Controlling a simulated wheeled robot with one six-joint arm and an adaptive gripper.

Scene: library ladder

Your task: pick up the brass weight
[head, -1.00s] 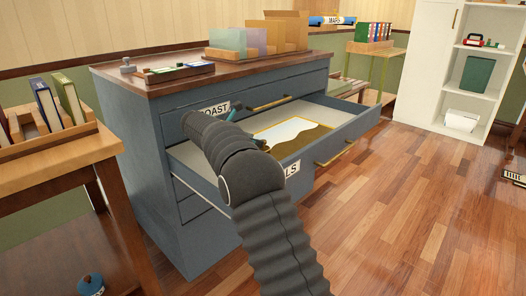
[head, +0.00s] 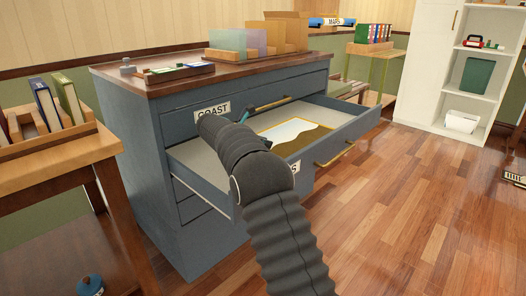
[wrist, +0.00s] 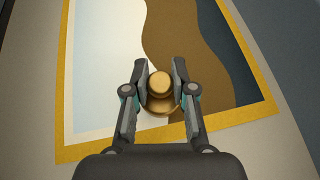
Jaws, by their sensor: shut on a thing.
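The brass weight (wrist: 160,90) is a small gold-coloured knobbed piece. In the wrist view it sits between the two fingers of my gripper (wrist: 160,84), which is shut on it. Below it lies a chart with a yellow border (wrist: 90,151) and white, brown and dark areas. In the head view the chart (head: 298,133) lies in the open drawer (head: 222,169) of the blue-grey cabinet. My arm hides the weight and most of my gripper there. I cannot tell whether the weight touches the chart.
The cabinet top (head: 190,80) carries a tray of small items (head: 180,72) and upright folders (head: 262,38). A wooden table with books (head: 50,158) stands at the left. White shelves (head: 446,65) stand at the back right. The wooden floor at the right is mostly clear.

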